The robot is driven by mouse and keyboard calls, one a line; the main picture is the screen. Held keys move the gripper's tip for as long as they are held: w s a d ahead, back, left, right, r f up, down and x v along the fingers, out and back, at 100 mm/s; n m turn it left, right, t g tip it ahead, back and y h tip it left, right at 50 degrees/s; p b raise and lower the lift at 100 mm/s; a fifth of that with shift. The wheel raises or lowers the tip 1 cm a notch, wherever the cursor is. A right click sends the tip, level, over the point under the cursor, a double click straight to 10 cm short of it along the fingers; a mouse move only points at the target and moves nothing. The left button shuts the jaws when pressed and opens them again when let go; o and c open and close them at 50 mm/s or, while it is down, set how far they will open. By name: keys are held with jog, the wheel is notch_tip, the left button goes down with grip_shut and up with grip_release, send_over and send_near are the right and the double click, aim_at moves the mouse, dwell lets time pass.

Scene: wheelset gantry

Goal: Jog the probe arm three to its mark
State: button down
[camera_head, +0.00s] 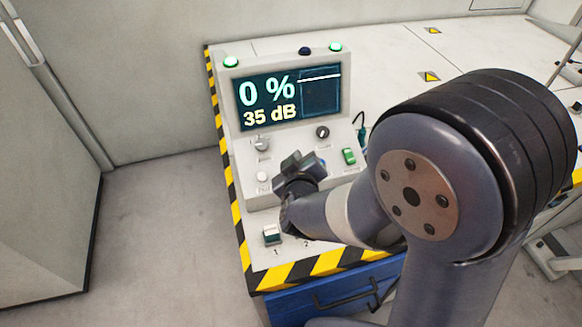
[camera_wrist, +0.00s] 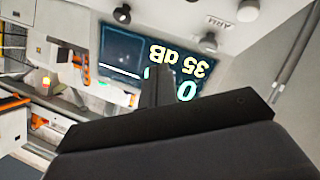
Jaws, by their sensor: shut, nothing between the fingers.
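The control console (camera_head: 250,165) stands on a desk, with a lit screen (camera_head: 289,95) reading "0 %" and "35 dB". The screen shows upside down in the wrist view (camera_wrist: 127,55). A light rocker switch (camera_head: 272,235) sits on the desk top in front, with small numbers 1 and 2 printed near it. My arm covers the desk to its right, so any further switches are hidden. My gripper (camera_head: 300,165) is shut and empty, above the console's lower panel. Its dark fingers also show in the wrist view (camera_wrist: 160,88). I cannot identify probe arm three.
The console has a grey knob (camera_head: 261,143), a black knob (camera_head: 322,132), a white button (camera_head: 262,177) and a green switch (camera_head: 349,156). Two green lamps flank a dark button (camera_head: 305,51) on top. A grey cabinet (camera_head: 45,150) stands left; floor between is clear. Orange parts (camera_wrist: 82,66) show beyond.

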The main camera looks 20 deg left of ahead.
jog(key=shift+w+a+f+b, duration=0.3)
jog(key=shift+w+f+b, duration=0.2)
jog(key=shift+f+b, duration=0.75)
jog(key=shift+w+a+f+b, duration=0.35)
jog(key=shift+w+f+b, duration=0.2)
jog(key=shift+f+b, duration=0.7)
jog(key=shift+w+a+f+b, duration=0.3)
jog(key=shift+w+f+b, duration=0.2)
jog(key=shift+f+b, duration=0.75)
jog(key=shift+f, duration=0.4)
jog(key=shift+w+a+f, duration=0.1)
jog(key=shift+w+f, duration=0.05)
jog(key=shift+f, duration=0.1)
